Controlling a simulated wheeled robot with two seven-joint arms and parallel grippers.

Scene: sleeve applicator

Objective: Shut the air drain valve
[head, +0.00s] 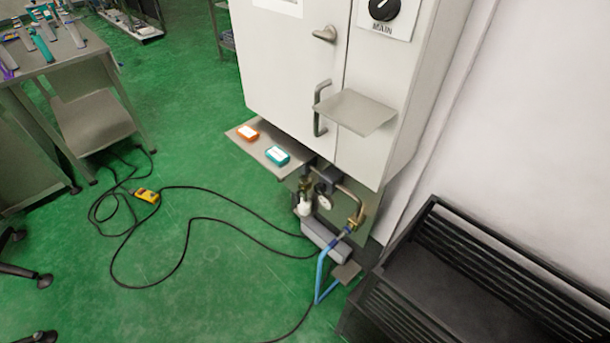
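Air fittings sit low under the white cabinet, in the middle right of the head view. They include a round gauge (323,197), a pale filter bowl (304,208) and a bent brass-coloured pipe (352,196). A blue hose (320,275) runs down from the pipe's lower end. I cannot tell which fitting is the air drain valve or whether it is open; the parts are small and partly under the cabinet's shelf. Neither of my grippers is in view.
The white cabinet (290,60) carries a handle, a MAIN switch (383,9) and two jutting plates. A black slatted rack (450,265) stands at right.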

